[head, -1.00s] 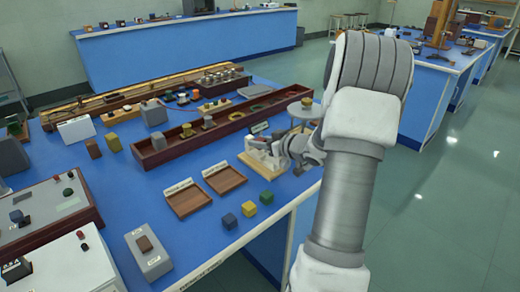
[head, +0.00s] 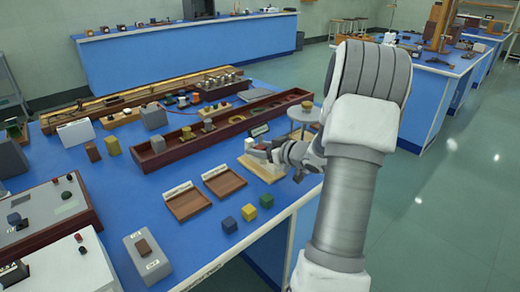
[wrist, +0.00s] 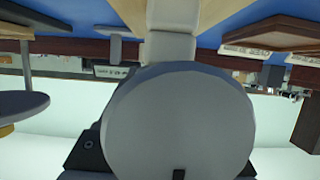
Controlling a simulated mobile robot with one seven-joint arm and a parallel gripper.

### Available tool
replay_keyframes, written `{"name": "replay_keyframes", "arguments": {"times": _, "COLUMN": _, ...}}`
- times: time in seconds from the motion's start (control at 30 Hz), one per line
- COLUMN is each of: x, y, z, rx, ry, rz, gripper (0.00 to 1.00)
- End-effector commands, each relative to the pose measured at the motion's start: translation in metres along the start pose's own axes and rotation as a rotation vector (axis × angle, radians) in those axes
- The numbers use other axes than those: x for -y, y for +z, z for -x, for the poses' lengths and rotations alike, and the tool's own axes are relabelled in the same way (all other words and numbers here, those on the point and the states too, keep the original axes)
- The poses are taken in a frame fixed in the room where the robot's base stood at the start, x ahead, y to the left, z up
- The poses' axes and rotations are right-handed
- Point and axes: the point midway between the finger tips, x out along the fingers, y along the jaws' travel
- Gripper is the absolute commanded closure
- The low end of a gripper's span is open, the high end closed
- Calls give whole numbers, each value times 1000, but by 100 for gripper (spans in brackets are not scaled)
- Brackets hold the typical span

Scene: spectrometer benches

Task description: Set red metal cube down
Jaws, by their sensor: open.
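My gripper (head: 277,156) is at the end of the arm near the right edge of the blue bench, low over a small light-wood stand (head: 258,169). Its jaws are open. A small reddish patch (head: 263,147) shows at the stand, beside my fingers; it may be the red metal cube, but it is too small and too covered to be sure. I cannot tell whether it touches the fingers. In the wrist view a large grey round shape hides the middle, and no red cube shows there.
Two brown trays (head: 187,204) (head: 225,183) lie left of the stand. Blue, yellow and green cubes (head: 248,212) sit near the front edge. A long dark-red trough (head: 180,149) lies behind. A round grey platform (head: 303,114) stands right behind my gripper.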

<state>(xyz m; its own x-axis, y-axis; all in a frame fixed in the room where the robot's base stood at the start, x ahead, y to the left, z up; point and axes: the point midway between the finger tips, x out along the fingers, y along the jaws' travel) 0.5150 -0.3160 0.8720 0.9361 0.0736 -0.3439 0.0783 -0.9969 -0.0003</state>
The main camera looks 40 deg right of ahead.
Motion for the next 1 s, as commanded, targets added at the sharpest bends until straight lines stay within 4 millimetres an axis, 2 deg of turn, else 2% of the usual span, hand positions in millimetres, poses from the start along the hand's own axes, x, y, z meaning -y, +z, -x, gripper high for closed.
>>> {"name": "replay_keyframes", "arguments": {"times": 0.17, "x": -2, "y": -3, "z": 28, "rx": 1, "ry": 4, "rz": -1, "gripper": 34}}
{"name": "replay_keyframes", "arguments": {"times": 0.4, "x": -1, "y": -3, "z": 80, "rx": 0, "ry": 4, "rz": -1, "gripper": 34}}
{"name": "replay_keyframes", "arguments": {"times": 0.6, "x": -1, "y": -2, "z": 110, "rx": 0, "ry": 3, "rz": 0, "gripper": 34}}
{"name": "replay_keyframes", "arguments": {"times": 0.77, "x": 0, "y": -1, "z": 120, "rx": 0, "ry": 0, "rz": 0, "gripper": 34}}
{"name": "replay_keyframes", "arguments": {"times": 1.0, "x": 0, "y": 0, "z": 120, "rx": 0, "ry": 0, "rz": 0, "gripper": 34}}
